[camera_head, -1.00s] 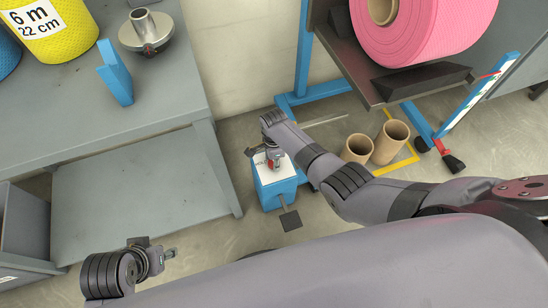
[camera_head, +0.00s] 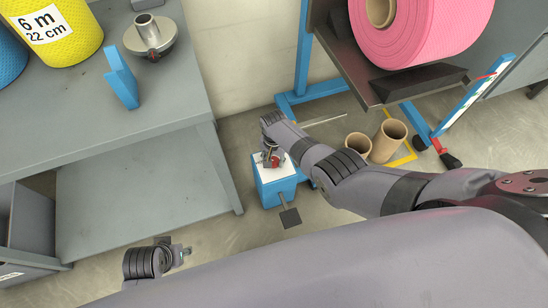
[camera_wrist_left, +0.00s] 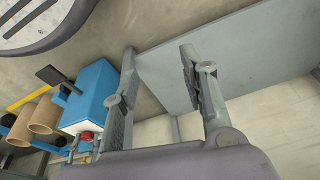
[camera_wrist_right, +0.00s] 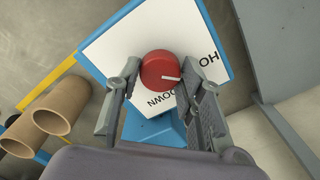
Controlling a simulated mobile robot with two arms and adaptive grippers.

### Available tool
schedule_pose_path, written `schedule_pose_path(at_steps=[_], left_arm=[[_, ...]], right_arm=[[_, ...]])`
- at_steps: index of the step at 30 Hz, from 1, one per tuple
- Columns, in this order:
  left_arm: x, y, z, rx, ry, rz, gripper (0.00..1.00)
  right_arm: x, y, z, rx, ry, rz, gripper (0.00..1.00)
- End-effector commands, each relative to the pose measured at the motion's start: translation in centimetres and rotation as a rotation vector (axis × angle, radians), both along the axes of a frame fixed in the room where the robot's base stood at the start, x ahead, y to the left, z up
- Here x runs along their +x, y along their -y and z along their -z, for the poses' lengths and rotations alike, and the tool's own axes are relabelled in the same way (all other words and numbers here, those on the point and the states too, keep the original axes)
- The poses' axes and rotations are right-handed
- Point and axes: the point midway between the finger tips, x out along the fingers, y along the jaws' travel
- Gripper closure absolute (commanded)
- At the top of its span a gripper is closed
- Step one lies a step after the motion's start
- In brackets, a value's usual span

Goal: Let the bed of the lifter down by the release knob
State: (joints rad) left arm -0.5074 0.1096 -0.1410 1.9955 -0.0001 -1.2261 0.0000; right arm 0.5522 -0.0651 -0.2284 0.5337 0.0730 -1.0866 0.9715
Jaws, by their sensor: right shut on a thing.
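The release knob (camera_wrist_right: 160,70) is red and round, with a white pointer mark. It sits on the white label plate (camera_wrist_right: 108,58) on top of the lifter's blue box (camera_head: 270,198). The pointer faces the letters "HO"; other lettering is partly hidden by a finger. My right gripper (camera_wrist_right: 164,88) is shut on the knob from above, one finger each side. The lifter's bed (camera_head: 350,65) is a dark tray under a pink roll (camera_head: 425,30), raised above the floor. My left gripper (camera_wrist_left: 158,50) is open and empty, low at the left in the head view (camera_head: 182,252).
A dark pedal (camera_head: 290,218) sticks out from the blue box. A grey bench (camera_head: 110,130) stands left with a blue bracket (camera_head: 122,80) and yellow roll (camera_head: 60,25).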

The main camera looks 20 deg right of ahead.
Motion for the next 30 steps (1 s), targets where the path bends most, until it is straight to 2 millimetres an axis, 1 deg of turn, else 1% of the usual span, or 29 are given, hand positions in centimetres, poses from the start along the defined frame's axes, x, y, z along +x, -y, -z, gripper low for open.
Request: schedule_pose_path(at_steps=[1, 6, 12, 29, 30], left_arm=[[-0.03, 0.01, 0.17, 0.000, -0.002, 0.000, 0.60], [-0.01, 0.02, 0.56, -0.001, -0.001, 0.001, 0.60], [-0.19, 0.00, 0.97, 0.001, -0.008, 0.001, 0.60], [0.03, 0.05, 1.02, 0.000, -0.002, 0.001, 0.60], [0.05, 0.05, 1.02, 0.000, -0.002, 0.001, 0.60]], right_arm=[[-0.18, -0.27, 0.03, 0.004, -0.004, -0.034, 0.92], [-0.19, -0.27, 0.05, 0.004, -0.004, -0.134, 0.92], [-0.19, -0.27, 0.07, 0.004, -0.004, -0.206, 0.92], [-0.19, -0.27, 0.08, 0.004, -0.004, -0.240, 0.92], [-0.19, -0.26, 0.09, 0.004, -0.004, -0.240, 0.64]])
